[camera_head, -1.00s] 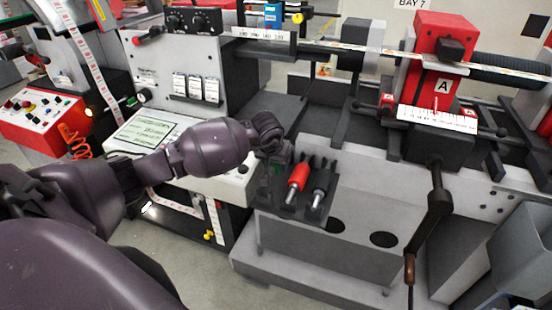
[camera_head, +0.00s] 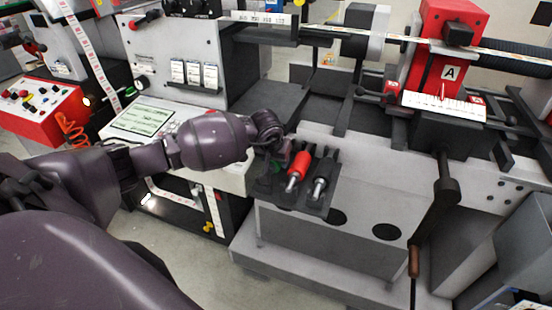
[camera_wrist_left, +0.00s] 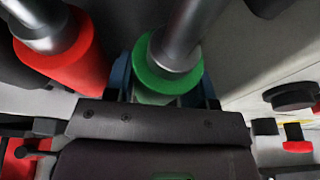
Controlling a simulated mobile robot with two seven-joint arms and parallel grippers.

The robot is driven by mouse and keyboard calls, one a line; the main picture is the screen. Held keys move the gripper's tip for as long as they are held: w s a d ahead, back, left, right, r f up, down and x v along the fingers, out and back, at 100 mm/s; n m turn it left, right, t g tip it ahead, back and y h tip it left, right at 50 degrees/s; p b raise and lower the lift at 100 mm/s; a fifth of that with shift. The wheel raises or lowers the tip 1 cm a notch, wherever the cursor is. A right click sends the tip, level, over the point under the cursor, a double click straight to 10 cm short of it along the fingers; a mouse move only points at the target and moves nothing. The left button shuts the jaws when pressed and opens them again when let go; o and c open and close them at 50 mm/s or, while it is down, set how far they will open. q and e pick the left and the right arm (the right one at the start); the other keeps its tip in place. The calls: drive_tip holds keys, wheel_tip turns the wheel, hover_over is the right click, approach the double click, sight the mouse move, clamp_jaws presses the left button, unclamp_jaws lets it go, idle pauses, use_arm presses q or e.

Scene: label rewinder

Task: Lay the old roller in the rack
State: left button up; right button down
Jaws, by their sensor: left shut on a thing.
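My left gripper (camera_head: 272,152) is shut on the green roller (camera_wrist_left: 152,82), a green sleeve on a metal shaft. In the head view only a bit of green (camera_head: 276,167) shows below the gripper. It is at the left end of the dark rack (camera_head: 318,207), beside the red roller (camera_head: 299,165). I cannot tell whether the green roller touches the rack. The red roller also shows in the left wrist view (camera_wrist_left: 75,60), left of the green one and apart from it. A dark roller (camera_head: 323,174) lies right of the red one. My right gripper is not in view.
The rack is on the front of a grey machine (camera_head: 405,200). A screen panel (camera_head: 143,122) is left of it. A red block marked A (camera_head: 447,50) stands at the back right. A crank with a brown handle (camera_head: 414,262) hangs at the right front.

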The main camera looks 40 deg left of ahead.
use_arm(q)
drive_tip(key=shift+s+f+b, duration=0.1)
drive_tip(key=shift+f+b, duration=0.15)
drive_tip(key=shift+b, duration=0.1)
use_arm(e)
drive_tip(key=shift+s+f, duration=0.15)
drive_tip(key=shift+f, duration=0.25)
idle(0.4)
use_arm(q)
drive_tip(key=o, duration=1.2)
drive_tip(key=shift+o, duration=0.2)
drive_tip(key=shift+r+p, duration=1.2)
drive_tip(key=shift+r, duration=1.7)
drive_tip(key=shift+r+p, duration=0.45)
drive_tip(key=shift+r, duration=0.9)
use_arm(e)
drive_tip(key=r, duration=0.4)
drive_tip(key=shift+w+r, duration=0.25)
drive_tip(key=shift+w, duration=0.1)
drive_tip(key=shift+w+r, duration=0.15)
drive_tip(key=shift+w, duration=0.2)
